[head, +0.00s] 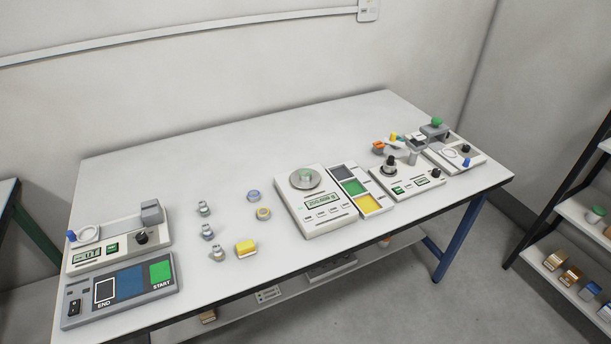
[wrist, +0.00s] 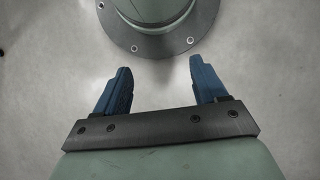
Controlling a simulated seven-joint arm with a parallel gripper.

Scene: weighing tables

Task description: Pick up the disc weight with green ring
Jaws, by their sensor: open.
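A small disc weight with a green ring (head: 305,175) sits on the round metal pan (head: 293,183) of the white weighing scale (head: 325,218), near the middle of the table in the head view. Its details are small there. My gripper (wrist: 158,75) shows only in the wrist view. Its two blue fingers are wide apart with nothing between them. The gripper is over plain grey floor, and the weight is not in the wrist view.
The table's back left (head: 190,165) is clear.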

